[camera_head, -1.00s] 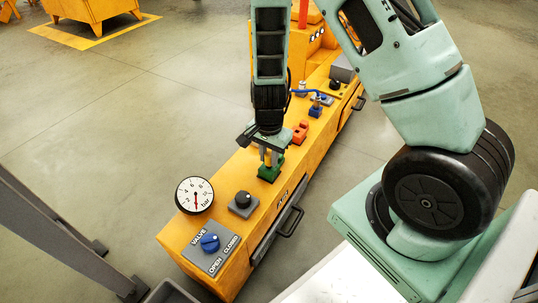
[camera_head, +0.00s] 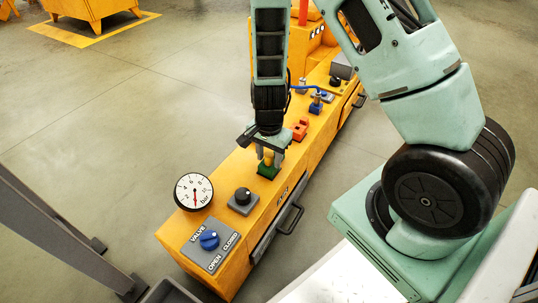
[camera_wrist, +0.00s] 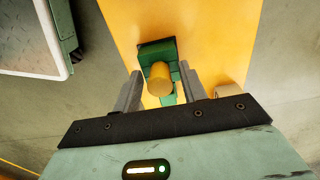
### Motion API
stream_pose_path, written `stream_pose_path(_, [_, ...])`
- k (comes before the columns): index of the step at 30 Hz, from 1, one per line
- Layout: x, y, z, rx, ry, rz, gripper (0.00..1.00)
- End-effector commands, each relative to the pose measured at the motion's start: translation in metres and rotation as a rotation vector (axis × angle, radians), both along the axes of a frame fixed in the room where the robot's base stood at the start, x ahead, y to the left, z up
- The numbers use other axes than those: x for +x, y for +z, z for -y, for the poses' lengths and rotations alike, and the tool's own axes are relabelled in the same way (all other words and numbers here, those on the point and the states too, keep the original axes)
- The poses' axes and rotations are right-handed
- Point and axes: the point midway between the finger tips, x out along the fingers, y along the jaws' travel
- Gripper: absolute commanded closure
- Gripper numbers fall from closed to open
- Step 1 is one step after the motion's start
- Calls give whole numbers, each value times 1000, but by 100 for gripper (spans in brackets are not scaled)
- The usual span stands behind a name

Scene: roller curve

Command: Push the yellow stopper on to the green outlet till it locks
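The yellow stopper (camera_head: 268,159) stands upright at the green outlet (camera_head: 267,172) on the orange bench, under my gripper. In the wrist view, the stopper's round end (camera_wrist: 158,80) is in front of the green outlet (camera_wrist: 155,49). My gripper (camera_wrist: 160,72) is open, with one grey finger on each side of the stopper. A gap shows between each finger and the stopper. In the head view, my gripper (camera_head: 268,151) points down over the stopper. I cannot tell whether the stopper is locked, as its seat is partly hidden.
The orange bench (camera_head: 218,192) also carries a pressure gauge (camera_head: 194,192), a black knob (camera_head: 243,196) and a blue valve knob (camera_head: 209,240) at its near end. An orange block (camera_head: 300,129) and blue-handled valve (camera_head: 316,106) stand beyond the outlet. Open floor lies left.

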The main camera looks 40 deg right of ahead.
Motion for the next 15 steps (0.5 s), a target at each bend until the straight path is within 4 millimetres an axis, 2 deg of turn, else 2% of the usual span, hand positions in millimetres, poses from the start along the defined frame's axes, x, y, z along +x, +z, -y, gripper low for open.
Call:
stream_pose_path(10, [0, 3, 0, 0, 0, 1, 52])
stream_pose_path(15, [1, 26, 0, 0, 2, 2, 52])
